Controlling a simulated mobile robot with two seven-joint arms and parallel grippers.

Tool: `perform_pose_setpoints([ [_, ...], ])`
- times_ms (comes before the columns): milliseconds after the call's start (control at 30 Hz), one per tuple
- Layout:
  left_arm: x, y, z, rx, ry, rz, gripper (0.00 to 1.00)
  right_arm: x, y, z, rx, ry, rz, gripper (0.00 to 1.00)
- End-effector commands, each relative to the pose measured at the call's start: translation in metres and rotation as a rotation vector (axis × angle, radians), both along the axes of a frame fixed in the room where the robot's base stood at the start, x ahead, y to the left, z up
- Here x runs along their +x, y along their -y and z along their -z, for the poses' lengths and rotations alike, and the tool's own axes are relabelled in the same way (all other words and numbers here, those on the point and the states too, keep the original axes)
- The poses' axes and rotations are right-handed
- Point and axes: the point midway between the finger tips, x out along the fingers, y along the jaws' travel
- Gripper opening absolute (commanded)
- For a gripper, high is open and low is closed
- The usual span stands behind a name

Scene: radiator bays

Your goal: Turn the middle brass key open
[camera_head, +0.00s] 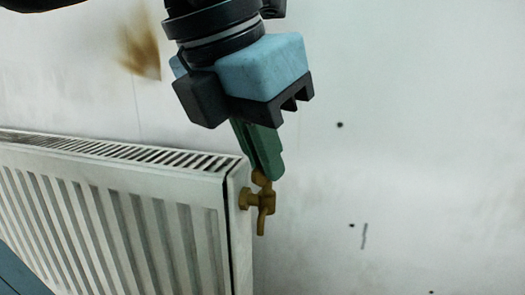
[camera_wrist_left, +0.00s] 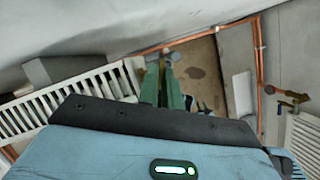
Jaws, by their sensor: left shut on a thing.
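A brass valve (camera_head: 259,200) with a small brass key (camera_head: 261,178) on top sticks out from the right end of a white radiator (camera_head: 120,215) in the head view. The frames do not show whether this is the middle one. My left gripper (camera_head: 265,174) comes down from above, its green fingers shut on the brass key at the top of the valve. The fingers partly hide the key. In the left wrist view the green fingers of the left gripper (camera_wrist_left: 163,75) point away beside the radiator's end, and the key is too small to make out. My right gripper is not in view.
In the left wrist view another white radiator (camera_wrist_left: 305,140) with a brass valve (camera_wrist_left: 288,103) stands at the right. Copper pipes (camera_wrist_left: 258,60) run along the wall. In the head view the wall (camera_head: 420,130) right of the valve is bare, with a few dark spots.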

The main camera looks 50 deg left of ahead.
Motion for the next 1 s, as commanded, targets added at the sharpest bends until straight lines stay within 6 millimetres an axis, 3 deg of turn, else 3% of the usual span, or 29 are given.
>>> perform_pose_setpoints([
  [200, -0.002, 0.000, 0.005, 0.002, -0.016, 0.001, 0.00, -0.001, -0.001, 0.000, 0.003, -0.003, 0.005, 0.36],
  [233, -0.002, 0.000, 0.005, 0.002, -0.016, 0.001, 0.10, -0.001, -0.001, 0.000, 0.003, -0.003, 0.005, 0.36],
  [400, -0.001, 0.000, 0.004, 0.002, -0.013, 0.001, 0.28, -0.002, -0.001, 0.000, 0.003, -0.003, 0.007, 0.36],
  [733, -0.002, 0.000, -0.004, 0.000, -0.004, 0.001, 0.28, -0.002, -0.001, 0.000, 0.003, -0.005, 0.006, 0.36],
  [1000, -0.017, 0.000, -0.041, 0.000, -0.002, 0.001, 0.28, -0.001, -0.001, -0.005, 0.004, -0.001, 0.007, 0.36],
])
